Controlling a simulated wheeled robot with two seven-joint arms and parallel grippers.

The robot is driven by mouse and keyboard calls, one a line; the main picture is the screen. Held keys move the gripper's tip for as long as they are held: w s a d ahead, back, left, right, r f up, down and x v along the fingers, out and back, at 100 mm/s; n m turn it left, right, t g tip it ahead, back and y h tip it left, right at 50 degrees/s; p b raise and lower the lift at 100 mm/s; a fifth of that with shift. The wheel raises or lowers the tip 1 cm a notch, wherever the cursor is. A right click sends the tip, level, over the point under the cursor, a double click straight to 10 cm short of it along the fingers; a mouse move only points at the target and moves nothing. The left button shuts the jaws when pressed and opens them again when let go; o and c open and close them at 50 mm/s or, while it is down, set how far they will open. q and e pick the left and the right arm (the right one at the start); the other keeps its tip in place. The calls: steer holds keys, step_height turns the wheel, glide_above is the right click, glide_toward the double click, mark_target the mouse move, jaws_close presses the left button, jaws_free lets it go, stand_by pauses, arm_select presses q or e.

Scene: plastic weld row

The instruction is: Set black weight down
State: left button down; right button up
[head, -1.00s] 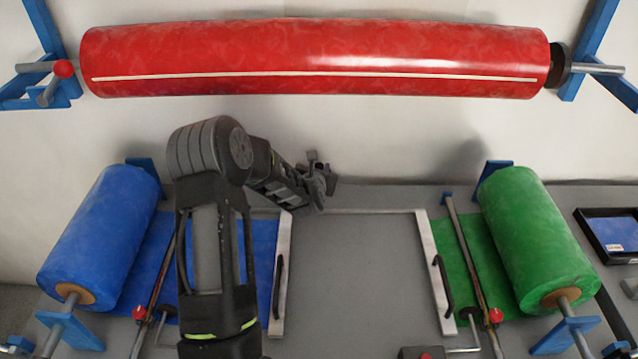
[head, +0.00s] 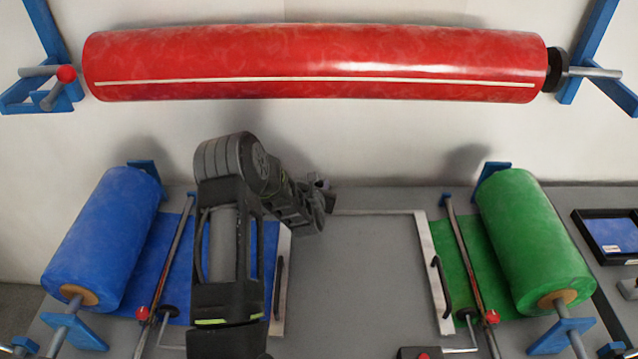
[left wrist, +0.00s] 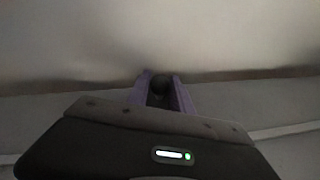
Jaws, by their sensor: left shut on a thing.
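My left gripper (head: 322,186) is above the far edge of the grey table, near the back wall, in the head view. In the left wrist view its two purple fingers (left wrist: 161,92) are closed on a small dark rounded thing (left wrist: 160,84), which I take to be the black weight. The weight's full shape is hidden between the fingers, and in the head view I cannot tell it apart from the dark gripper. My right gripper is not in view.
A blue roll (head: 105,232) and a green roll (head: 535,237) lie on stands at left and right. A red roll (head: 315,62) hangs on the wall brackets above. The middle of the grey table (head: 365,270) is clear. A black tray (head: 612,232) sits at far right.

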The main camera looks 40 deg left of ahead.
arm_select(q)
steer(key=c, duration=1.6)
jaws_free()
steer(key=shift+f, duration=0.2)
steer(key=o, duration=0.5)
steer(key=shift+r, duration=0.1)
steer(key=shift+c, duration=0.2)
steer(key=shift+r, duration=0.1)
steer(key=shift+s+d, duration=0.1)
steer(key=b+v, duration=0.2)
steer(key=v, duration=1)
steer(key=shift+b, duration=0.3)
